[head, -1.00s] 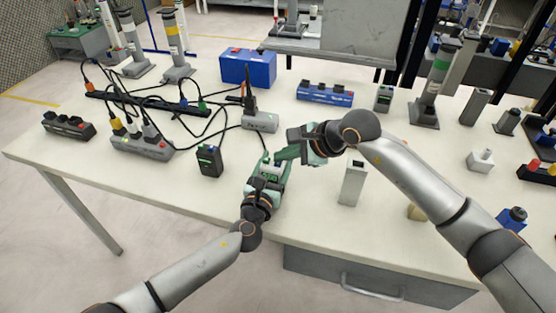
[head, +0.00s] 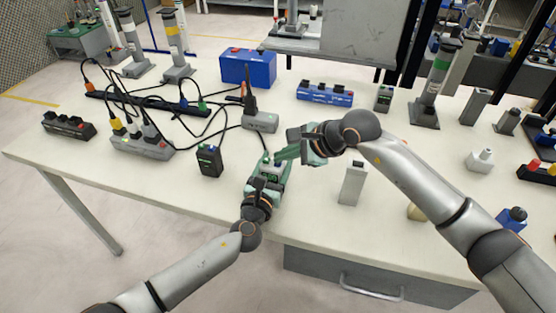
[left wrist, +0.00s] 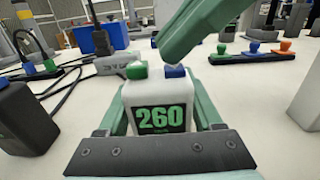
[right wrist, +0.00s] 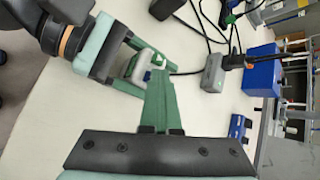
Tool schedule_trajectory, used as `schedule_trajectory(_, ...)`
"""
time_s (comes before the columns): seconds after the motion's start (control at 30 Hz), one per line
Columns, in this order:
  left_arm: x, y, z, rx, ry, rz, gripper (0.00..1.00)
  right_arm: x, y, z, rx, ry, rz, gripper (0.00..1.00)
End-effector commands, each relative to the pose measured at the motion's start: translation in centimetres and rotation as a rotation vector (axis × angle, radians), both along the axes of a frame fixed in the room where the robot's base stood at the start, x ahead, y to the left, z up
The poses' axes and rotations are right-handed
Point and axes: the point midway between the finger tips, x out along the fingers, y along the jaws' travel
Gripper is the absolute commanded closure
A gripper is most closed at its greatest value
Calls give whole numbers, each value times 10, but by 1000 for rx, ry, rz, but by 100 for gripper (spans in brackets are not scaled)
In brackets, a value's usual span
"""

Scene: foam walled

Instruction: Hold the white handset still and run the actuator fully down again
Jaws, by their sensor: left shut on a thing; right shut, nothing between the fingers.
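The white handset (left wrist: 158,95) has a green display reading 260, with a green button (left wrist: 137,70) at its top left and a blue button (left wrist: 174,71) at its top right. My left gripper (head: 271,171) is shut on the handset, one finger on each side, near the table's front edge. My right gripper (head: 281,156) is shut and empty. Its fingertips are just over the blue button in the left wrist view and partly cover it; I cannot tell whether they touch. The handset also shows in the right wrist view (right wrist: 141,68). Which column is the actuator is unclear.
A black box (head: 209,161) stands left of the handset. A grey control box (head: 260,122) and cabled power strip (head: 141,144) lie behind. A green-banded column (head: 432,90) stands at right. A pale block (head: 352,183) stands right of my grippers.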

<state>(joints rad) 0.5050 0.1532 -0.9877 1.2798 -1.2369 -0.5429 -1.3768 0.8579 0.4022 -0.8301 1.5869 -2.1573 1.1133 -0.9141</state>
Motion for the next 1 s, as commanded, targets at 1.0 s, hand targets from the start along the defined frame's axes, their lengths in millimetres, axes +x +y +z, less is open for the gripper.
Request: schedule_trajectory(1.0,0,0,0,0,0,0,96,0,0,25,0,-2,0,100)
